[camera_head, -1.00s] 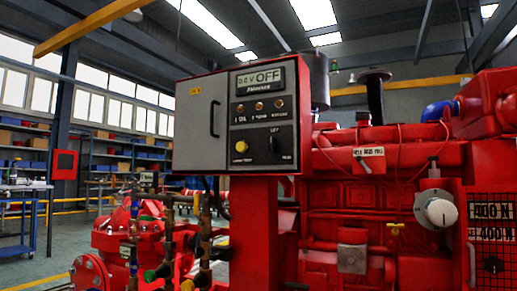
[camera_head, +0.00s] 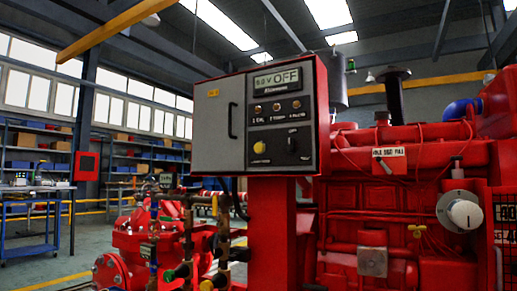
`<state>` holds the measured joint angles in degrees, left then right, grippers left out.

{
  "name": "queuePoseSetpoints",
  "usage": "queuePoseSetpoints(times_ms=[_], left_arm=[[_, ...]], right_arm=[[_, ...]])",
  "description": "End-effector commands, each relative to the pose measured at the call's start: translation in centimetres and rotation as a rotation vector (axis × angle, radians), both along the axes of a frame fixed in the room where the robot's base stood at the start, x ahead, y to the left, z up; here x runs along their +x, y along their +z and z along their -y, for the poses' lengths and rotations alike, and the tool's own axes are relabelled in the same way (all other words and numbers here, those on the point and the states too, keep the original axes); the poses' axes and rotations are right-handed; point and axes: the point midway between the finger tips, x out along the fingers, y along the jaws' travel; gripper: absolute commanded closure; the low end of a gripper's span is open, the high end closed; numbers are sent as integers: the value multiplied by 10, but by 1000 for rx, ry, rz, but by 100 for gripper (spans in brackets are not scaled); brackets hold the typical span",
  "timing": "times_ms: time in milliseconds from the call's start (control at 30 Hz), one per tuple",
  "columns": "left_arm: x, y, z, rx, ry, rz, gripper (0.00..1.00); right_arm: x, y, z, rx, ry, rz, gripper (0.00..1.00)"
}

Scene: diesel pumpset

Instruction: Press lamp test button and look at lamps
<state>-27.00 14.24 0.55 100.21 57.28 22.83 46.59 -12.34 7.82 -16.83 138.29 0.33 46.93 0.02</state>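The control panel (camera_head: 225,150) is a grey-faced red box on a red post, right of the picture's middle left. Neither of my grippers is in view.
The red diesel engine (camera_head: 370,220) fills the right side, with a white round dial (camera_head: 463,213) on it. Red pump pipes and valves (camera_head: 130,240) stand below left. A blue trolley (camera_head: 30,225) is at the far left, with open floor beside it.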

Motion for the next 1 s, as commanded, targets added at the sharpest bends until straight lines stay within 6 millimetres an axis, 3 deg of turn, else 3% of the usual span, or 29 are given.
queuePoseSetpoints(times_ms=[67, 600, 1000], left_arm=[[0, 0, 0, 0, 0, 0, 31], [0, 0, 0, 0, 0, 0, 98], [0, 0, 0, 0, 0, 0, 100]], right_arm=[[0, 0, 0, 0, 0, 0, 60], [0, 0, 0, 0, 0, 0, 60], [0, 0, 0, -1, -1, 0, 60]])
